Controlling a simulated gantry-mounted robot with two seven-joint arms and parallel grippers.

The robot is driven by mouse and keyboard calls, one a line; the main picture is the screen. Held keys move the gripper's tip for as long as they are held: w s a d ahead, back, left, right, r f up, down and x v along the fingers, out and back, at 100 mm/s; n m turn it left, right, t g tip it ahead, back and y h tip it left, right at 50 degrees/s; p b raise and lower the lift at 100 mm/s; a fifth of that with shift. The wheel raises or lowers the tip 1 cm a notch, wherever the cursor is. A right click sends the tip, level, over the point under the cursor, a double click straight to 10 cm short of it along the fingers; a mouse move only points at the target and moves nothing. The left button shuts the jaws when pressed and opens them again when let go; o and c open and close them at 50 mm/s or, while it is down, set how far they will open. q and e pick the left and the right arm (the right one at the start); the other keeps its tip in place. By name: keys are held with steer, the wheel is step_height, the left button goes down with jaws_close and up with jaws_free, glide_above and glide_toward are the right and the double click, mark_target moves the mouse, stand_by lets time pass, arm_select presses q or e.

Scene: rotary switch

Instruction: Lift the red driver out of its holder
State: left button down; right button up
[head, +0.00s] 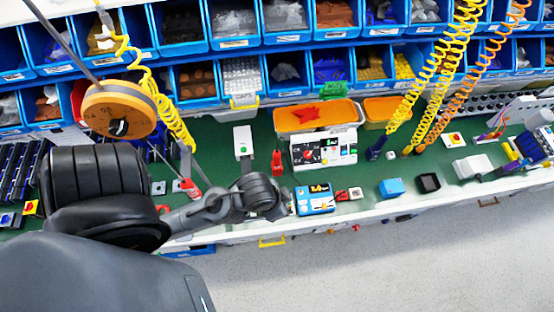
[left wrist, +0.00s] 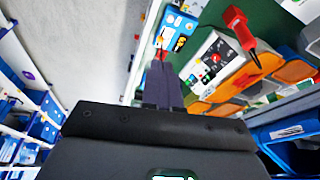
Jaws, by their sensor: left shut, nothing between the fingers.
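A red driver-like piece (head: 277,166) with a dark end stands on the green bench, just left of a white switch panel (head: 339,140). It also shows in the left wrist view (left wrist: 239,28), up and right of my fingers and apart from them. I cannot separate driver from holder. My left gripper (left wrist: 162,78) is shut and empty, its dark fingers together, pointing toward the bench front. In the head view my left arm reaches in from the left and ends around the front edge, below the red piece; its fingertips are hard to make out. My right gripper is not in view.
A blue box (head: 315,199) sits at the front edge, right of my left wrist. An orange bin (head: 300,118) stands behind the panel. Yellow coiled hoses (head: 450,60) and an orange reel (head: 120,108) hang above. Blue bins (head: 180,28) line the back.

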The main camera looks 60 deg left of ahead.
arm_select(q)
steer(key=shift+a, duration=0.15)
steer(key=c, duration=1.7)
jaws_free()
steer(key=o, duration=1.1)
steer(key=shift+o, duration=0.2)
